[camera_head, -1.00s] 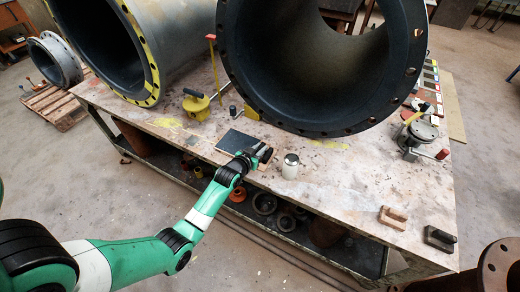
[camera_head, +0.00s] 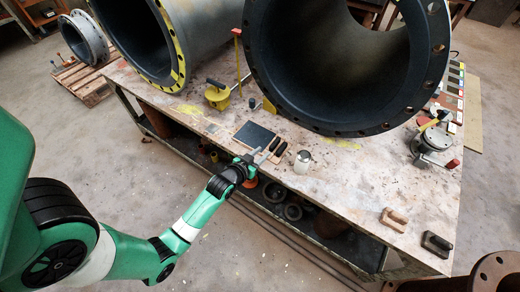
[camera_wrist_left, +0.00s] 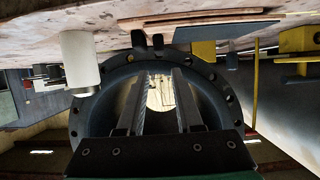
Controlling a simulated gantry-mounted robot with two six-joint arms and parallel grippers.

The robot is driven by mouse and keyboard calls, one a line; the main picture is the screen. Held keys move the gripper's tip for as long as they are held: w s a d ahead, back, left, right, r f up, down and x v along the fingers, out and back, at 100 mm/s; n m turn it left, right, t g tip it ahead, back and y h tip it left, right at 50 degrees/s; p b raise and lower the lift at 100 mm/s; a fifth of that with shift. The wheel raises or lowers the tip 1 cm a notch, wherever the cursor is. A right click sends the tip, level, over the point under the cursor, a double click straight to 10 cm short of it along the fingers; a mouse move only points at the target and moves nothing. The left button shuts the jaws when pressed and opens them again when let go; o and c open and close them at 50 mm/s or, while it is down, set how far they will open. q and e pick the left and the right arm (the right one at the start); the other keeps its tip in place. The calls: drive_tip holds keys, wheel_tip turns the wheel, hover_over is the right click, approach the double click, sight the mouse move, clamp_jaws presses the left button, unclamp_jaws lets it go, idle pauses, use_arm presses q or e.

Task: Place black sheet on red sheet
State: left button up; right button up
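The black sheet (camera_head: 254,134) lies flat on the worktable near its front edge; it also shows as a dark flat piece in the wrist view (camera_wrist_left: 225,32). My left gripper (camera_head: 264,155) is just in front of the black sheet and apart from it, at the table's front edge. In the wrist view its two fingers (camera_wrist_left: 162,72) stand apart with nothing between them. A thin reddish-brown flat piece (camera_wrist_left: 205,15) lies by the black sheet in the wrist view; I cannot tell whether it is the red sheet. My right gripper is not in view.
Large flanged pipes (camera_head: 345,70) fill the back. A yellow clamp (camera_head: 217,96) stands behind left. The table's front right middle is clear.

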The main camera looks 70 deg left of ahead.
use_arm(q)
drive_tip(key=shift+s+d+r, duration=0.2)
drive_tip(key=shift+s+d, duration=0.05)
drive_tip(key=shift+s, duration=0.05)
drive_tip(key=w+d+r+m+t+h, duration=0.1)
drive_tip(key=w+d+r+t, duration=0.3)
drive_tip(key=r, duration=0.8)
drive_tip(key=w+d+r+m+t+h, duration=0.1)
drive_tip(key=w+d+r+t, duration=0.15)
drive_tip(key=w+r, duration=0.6)
drive_tip(key=w+d+r+m+t, duration=0.2)
drive_tip(key=d+r, duration=0.2)
drive_tip(key=r, duration=1)
drive_tip(key=s+d+r+m+t+h, duration=0.1)
drive_tip(key=s+d+r+t+h, duration=0.1)
drive_tip(key=d+r, duration=0.3)
drive_tip(key=s+d+r+m+t+h, duration=0.1)
drive_tip(key=s+d+r+t+h, duration=0.2)
drive_tip(key=r, duration=1)
drive_tip(key=s+d+r+m+t+h, duration=0.1)
drive_tip(key=s+d+r+t+h, duration=0.2)
drive_tip(key=s+d+r, duration=0.3)
drive_tip(key=d+r, duration=0.3)
drive_tip(key=r, duration=0.1)
drive_tip(key=shift+m, duration=0.4)
